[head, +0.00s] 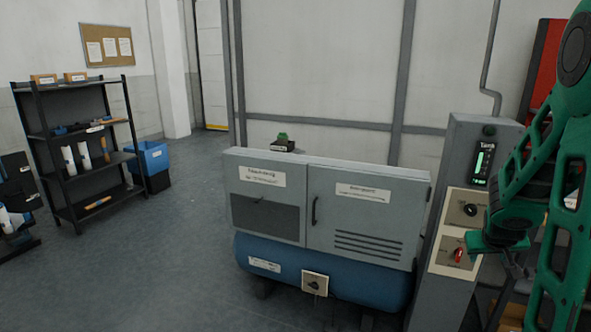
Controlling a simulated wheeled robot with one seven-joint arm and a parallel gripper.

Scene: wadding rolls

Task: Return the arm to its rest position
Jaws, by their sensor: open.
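My green arm (568,150) fills the right edge of the head view, folded with one link hanging down and another reaching left. My gripper (513,268) is low at the right, in front of the grey control column (456,160). It is open, and I see nothing held in it. Its dark fingers are small and partly lost against the background. It overlaps the right side of the panel with the red switch (459,255) in the picture; I cannot tell the gap between them.
A grey cabinet (365,205) on a blue tank (320,280) stands left of the column. A black shelf rack (82,150) and a blue bin (153,157) are at the left. Something red (546,62) stands behind my arm. Open floor (185,250) lies between rack and cabinet.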

